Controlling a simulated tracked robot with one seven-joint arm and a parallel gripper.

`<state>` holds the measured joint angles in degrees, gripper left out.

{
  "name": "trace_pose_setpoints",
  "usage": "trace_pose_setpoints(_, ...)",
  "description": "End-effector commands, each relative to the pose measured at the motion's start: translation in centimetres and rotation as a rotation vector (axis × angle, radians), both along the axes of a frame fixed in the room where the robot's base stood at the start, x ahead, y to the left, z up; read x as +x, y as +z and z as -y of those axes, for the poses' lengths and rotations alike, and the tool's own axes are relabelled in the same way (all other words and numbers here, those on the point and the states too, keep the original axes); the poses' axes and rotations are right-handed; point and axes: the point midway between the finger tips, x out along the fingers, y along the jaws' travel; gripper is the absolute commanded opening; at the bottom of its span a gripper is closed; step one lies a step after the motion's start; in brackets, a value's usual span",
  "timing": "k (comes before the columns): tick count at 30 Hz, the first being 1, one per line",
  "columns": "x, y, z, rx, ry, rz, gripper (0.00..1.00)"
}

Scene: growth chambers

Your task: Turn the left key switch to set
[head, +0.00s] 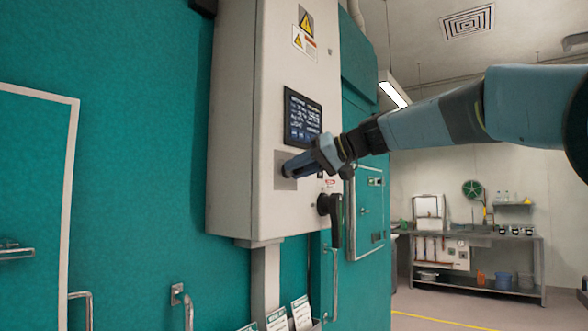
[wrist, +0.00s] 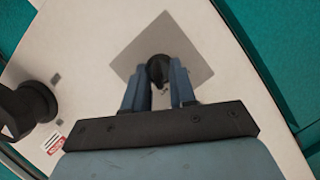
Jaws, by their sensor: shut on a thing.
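The left key switch (wrist: 157,68) is a dark round knob on a grey square plate (wrist: 187,50) in the wrist view. In the head view the plate (head: 284,183) shows on the front of the light grey control cabinet (head: 236,120), below the screen, and the switch is hidden behind my gripper. My gripper (head: 289,171) reaches in from the right. In the wrist view its two blue fingers (wrist: 160,85) stand on either side of the knob and are shut on it. The knob's pointer and the plate's markings are too small to read.
A dark screen (head: 303,119) sits just above my gripper. A black lever handle (head: 331,215) sticks out below and right; it also shows in the wrist view (wrist: 27,105). Teal chamber walls (head: 130,140) flank the cabinet. A workbench (head: 475,250) stands far right, with open floor before it.

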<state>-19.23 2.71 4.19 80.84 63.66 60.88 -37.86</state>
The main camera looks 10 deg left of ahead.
Motion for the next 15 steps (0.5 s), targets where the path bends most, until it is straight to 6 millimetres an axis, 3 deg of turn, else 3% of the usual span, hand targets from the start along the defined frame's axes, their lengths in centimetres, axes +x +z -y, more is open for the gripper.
trace_pose_setpoints(8,0.61,-0.21,0.47,-0.002,-0.014,-0.001,0.00)
trace_pose_setpoints(9,0.61,-0.22,0.47,-0.003,-0.015,-0.001,0.26)
trace_pose_setpoints(11,0.58,-0.22,0.43,-0.002,-0.014,-0.001,0.32)
trace_pose_setpoints(15,0.47,-0.19,0.34,-0.002,-0.010,-0.001,0.33)
